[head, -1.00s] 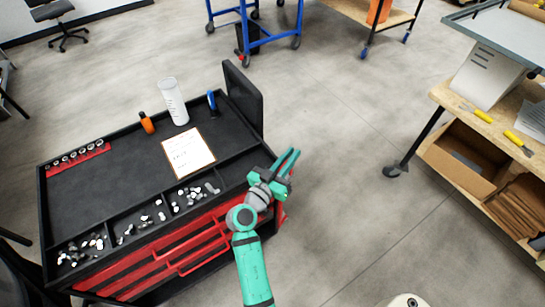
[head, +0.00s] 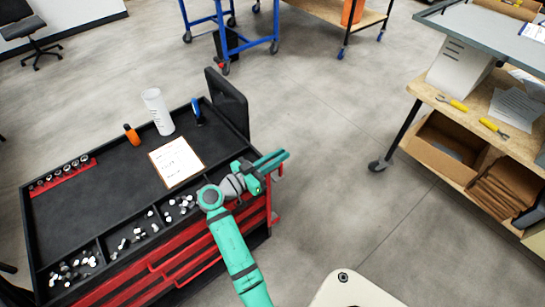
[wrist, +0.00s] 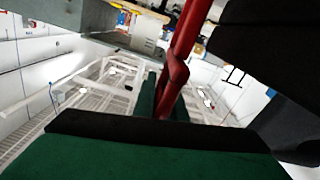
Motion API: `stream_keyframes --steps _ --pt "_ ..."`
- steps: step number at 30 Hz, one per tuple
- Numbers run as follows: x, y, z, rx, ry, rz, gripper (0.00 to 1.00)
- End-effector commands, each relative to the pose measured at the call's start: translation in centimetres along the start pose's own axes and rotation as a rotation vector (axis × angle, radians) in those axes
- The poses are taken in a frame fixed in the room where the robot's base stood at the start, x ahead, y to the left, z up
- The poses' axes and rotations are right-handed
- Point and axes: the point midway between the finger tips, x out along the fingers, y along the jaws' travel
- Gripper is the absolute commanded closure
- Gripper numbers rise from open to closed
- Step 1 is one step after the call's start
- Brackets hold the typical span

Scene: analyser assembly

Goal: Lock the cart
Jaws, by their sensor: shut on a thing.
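The cart is a black-topped tool cart (head: 105,185) with red drawers, at the left in the head view. My gripper (head: 285,156) is at its right end, by a red bar (head: 277,175) on that side. In the wrist view the red bar (wrist: 177,70) runs between my green and black fingers, and my gripper is shut on it. The bar's lower end is hidden behind the near finger. The cart's wheels are not visible in the head view.
On the cart top are a white cylinder (head: 158,112), an orange bottle (head: 132,134), a clipboard (head: 177,161) and trays of small parts. A wooden workbench (head: 440,100) stands at the right. A blue-framed cart (head: 228,40) is at the back. The floor between is clear.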

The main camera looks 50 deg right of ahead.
Motion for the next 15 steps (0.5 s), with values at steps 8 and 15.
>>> stream_keyframes --steps 8,15 --pt "0.33 0.39 0.36 -0.005 -0.007 0.014 1.0" --pt "0.2 0.26 0.31 -0.005 -0.006 0.009 0.72"
